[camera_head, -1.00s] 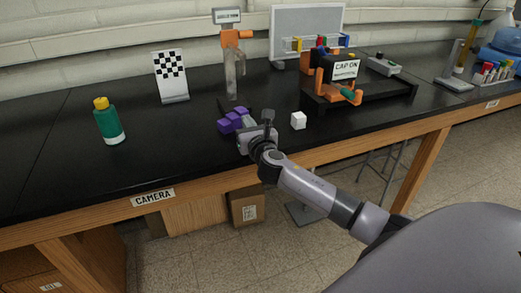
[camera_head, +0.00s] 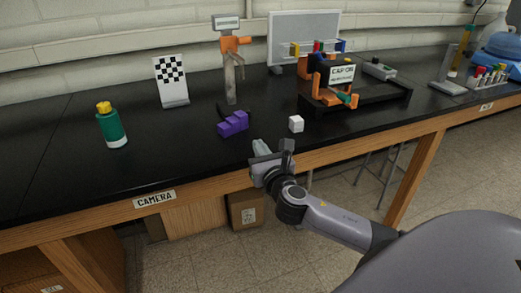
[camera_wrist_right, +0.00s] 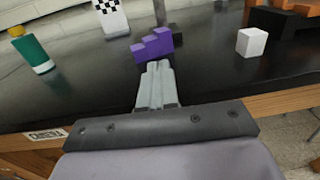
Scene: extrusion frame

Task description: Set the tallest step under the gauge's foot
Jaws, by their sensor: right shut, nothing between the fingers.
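The purple stepped block (camera_head: 233,123) sits on the black bench near its front edge, its steps rising to the right; it also shows in the right wrist view (camera_wrist_right: 152,45). Behind it stands what looks like the gauge (camera_head: 231,60), with an orange clamp, a grey stem and a small sign. Its lower end is just behind the block, and no part of the block is clearly under it. My right gripper (camera_head: 259,146) is shut and empty at the bench's front edge, in front of the block and apart from it. Its closed fingers (camera_wrist_right: 157,78) point toward the block. My left gripper is not in view.
A white cube (camera_head: 296,124) lies right of the block. A green bottle (camera_head: 111,126) and a checkered board (camera_head: 171,80) stand to the left. An orange and black fixture (camera_head: 328,80) stands at the right.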

